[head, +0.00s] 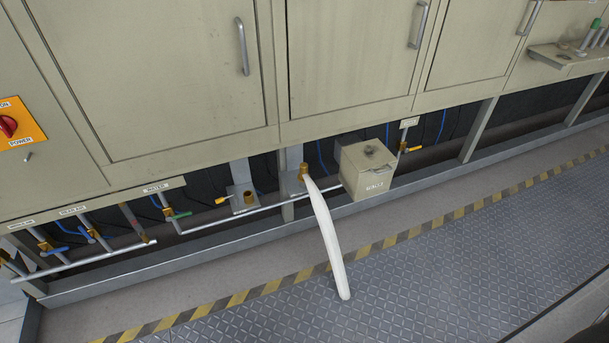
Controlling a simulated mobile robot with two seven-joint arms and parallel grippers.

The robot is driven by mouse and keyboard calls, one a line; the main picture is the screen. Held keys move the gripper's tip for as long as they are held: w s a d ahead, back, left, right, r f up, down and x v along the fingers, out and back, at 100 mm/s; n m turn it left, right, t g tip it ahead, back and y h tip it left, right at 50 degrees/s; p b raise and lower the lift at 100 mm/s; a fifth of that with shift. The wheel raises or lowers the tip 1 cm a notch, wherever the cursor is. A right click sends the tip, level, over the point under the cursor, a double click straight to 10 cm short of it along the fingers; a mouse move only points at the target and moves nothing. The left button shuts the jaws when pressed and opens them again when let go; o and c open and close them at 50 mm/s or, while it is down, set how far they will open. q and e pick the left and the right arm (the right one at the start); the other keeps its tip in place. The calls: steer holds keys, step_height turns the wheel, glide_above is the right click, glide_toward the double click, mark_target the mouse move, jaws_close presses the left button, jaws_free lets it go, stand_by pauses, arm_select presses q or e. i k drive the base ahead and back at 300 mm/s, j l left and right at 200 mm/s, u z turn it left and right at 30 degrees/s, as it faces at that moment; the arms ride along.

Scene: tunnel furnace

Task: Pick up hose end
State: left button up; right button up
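A white hose (325,238) hangs from a brass fitting (303,171) low on the front of the furnace. Its upper end meets the fitting. The hose slopes down across the yellow and black striped edge, and its lower end (344,294) reaches the diamond-plate floor. Whether that end rests on the plate or hangs just above it, I cannot tell. Neither of my grippers is in the head view.
A beige box (368,170) stands right of the hose. Another brass fitting (248,198) is to its left. The diamond-plate floor (450,265) is clear.

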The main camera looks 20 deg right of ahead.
mark_target(303, 174)
steer(key=i+l+u, duration=0.2)
steer(key=i+l, duration=0.2)
steer(key=l, duration=0.25)
steer(key=i+l+u, duration=0.1)
steer(key=i+l, duration=0.1)
steer(key=l, duration=0.1)
